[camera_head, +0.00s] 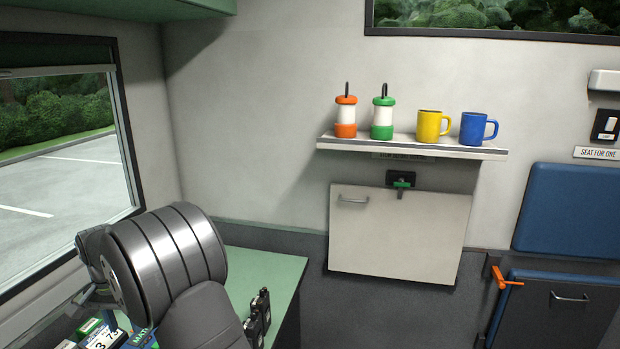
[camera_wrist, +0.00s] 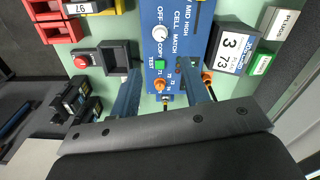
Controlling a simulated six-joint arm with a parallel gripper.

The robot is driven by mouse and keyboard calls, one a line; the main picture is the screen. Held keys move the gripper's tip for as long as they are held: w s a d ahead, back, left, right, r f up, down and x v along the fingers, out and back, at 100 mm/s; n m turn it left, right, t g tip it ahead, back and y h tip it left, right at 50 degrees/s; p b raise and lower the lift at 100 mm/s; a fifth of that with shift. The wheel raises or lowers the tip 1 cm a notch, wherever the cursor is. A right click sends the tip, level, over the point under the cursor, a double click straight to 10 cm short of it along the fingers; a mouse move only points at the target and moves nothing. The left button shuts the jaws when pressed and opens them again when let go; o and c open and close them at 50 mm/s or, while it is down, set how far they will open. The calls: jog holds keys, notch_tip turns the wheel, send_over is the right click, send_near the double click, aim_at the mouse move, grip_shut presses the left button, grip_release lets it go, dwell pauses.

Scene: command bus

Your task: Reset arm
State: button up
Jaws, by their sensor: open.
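My arm (camera_head: 165,255) reaches over the green counter (camera_head: 272,262) at the lower left of the head view. My gripper is hidden in the head view. In the wrist view my gripper (camera_wrist: 165,82) is open, its two blue-grey fingers apart and nothing seen held between them. Behind the fingers lies a blue panel (camera_wrist: 177,30) marked "CELL MATCH", with a white knob (camera_wrist: 160,33) and a green "TEST" button (camera_wrist: 159,65). Orange-ended plugs (camera_wrist: 207,76) sit by the fingers. I cannot tell if the fingers touch them.
Black handsets (camera_head: 258,312) stand on the counter. A meter reading 3 73 (camera_wrist: 234,43), a red button (camera_wrist: 82,61) and red bins (camera_wrist: 60,30) surround the panel. A folded panel (camera_head: 398,235) hangs below.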

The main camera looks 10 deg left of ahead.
notch_tip(320, 180, up, 5)
notch_tip(320, 180, down, 18)
jog(key=shift+r, duration=0.15)
jog(key=shift+n, duration=0.3)
jog(key=n, duration=0.7)
jog(key=shift+n, duration=0.4)
jog(key=n, duration=0.3)
jog(key=shift+n, duration=2.4)
jog(key=shift+o, duration=0.5)
